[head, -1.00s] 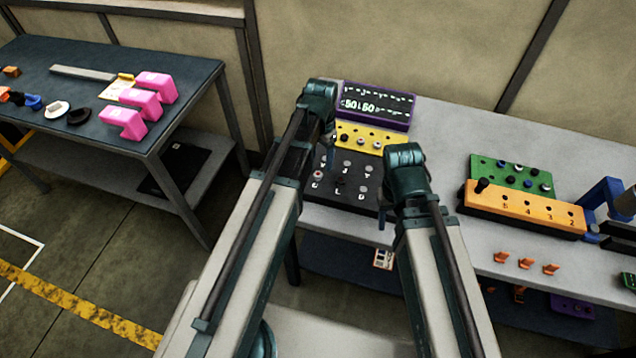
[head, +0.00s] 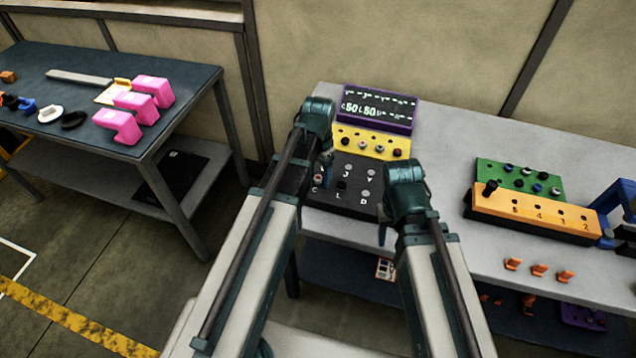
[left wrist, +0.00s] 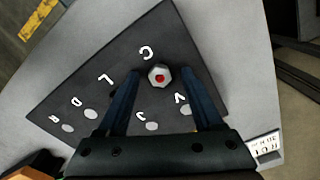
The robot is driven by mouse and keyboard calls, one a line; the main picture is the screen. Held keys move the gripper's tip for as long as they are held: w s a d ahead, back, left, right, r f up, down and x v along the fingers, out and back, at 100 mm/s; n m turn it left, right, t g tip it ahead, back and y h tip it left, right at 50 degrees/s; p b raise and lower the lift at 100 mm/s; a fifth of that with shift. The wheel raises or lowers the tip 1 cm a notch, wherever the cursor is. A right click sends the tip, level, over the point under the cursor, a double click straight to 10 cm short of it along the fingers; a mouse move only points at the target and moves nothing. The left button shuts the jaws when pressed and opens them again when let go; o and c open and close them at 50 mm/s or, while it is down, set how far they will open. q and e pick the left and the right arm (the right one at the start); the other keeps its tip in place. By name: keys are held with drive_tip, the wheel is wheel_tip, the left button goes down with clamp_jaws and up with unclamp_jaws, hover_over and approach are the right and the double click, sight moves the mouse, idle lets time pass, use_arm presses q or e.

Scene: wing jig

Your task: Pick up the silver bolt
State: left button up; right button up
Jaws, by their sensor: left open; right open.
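A silver hex-headed bolt (left wrist: 159,76) with a red centre stands by the letter C on a dark lettered board (left wrist: 165,25). In the head view the bolt (head: 318,180) shows at the left side of the board (head: 345,208). My left gripper (left wrist: 160,82) is open, with one finger to each side of the bolt in the left wrist view. I cannot tell how far above the bolt the fingertips are. In the head view my left gripper (head: 326,172) is beside the bolt. My right gripper (head: 382,235) hangs at the table's front edge, its fingers small and partly hidden.
A yellow block (head: 345,142) with several bolts and a purple display panel (head: 377,106) stand behind the board. Green (head: 545,183) and orange (head: 500,203) blocks and orange clips (head: 540,270) are to the right. A dark table (head: 60,65) with pink blocks (head: 153,90) stands at left.

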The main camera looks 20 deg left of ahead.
sight(319, 177)
use_arm(q)
clamp_jaws()
drive_tip(key=shift+r, duration=0.1)
idle(0.3)
drive_tip(key=shift+r+p, duration=0.9)
drive_tip(key=shift+p, duration=0.05)
wheel_tip(319, 177, up, 2)
drive_tip(key=shift+r+p, duration=0.1)
drive_tip(key=shift+p, duration=0.95)
drive_tip(key=s+d+p, duration=0.1)
drive_tip(key=s+d, duration=0.6)
drive_tip(key=d, duration=0.7)
drive_tip(key=shift+s+d+r, duration=0.15)
drive_tip(key=shift+s+r, duration=0.05)
drive_tip(key=shift+r, duration=0.25)
